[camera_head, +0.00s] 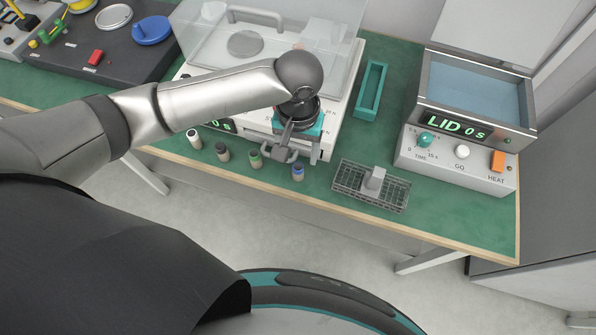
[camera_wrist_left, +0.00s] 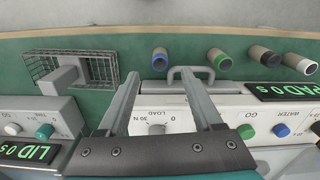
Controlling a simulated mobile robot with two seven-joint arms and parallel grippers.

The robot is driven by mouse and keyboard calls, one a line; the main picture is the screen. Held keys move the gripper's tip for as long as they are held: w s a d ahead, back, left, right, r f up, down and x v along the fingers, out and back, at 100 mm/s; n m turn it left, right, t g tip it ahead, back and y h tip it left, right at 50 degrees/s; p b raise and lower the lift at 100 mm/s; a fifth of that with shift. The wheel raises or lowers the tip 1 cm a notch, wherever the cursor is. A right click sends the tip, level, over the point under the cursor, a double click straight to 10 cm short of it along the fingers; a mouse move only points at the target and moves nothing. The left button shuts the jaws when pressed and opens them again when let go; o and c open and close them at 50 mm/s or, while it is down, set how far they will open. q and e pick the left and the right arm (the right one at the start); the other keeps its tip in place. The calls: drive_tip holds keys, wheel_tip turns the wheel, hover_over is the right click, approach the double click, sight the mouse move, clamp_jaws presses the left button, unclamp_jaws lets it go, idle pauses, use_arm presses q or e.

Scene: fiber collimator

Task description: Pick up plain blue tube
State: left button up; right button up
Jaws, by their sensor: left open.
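A small tan tube with a blue ring at its top (camera_head: 298,171) stands on the green bench near its front edge, at the right end of a row of tubes. It also shows in the left wrist view (camera_wrist_left: 160,60), just beyond the gap between my fingers. My left gripper (camera_head: 283,150) is open and empty, over the front of the white machine, to the left of the blue-ringed tube and apart from it. Both fingers of this gripper (camera_wrist_left: 160,82) show in the left wrist view. My right gripper is not in view.
Tubes with green (camera_head: 255,159), black (camera_head: 222,151) and white (camera_head: 194,138) rings stand to the left. A wire rack (camera_head: 349,190) holding a grey block lies to the right. The white machine's front handle (camera_wrist_left: 190,72) is close to my left fingers.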

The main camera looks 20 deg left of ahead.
sight(298, 167)
use_arm(q)
wheel_tip(298, 167, down, 8)
drive_tip(key=shift+w+f+b, duration=0.1)
drive_tip(key=shift+b, duration=1.05)
clamp_jaws()
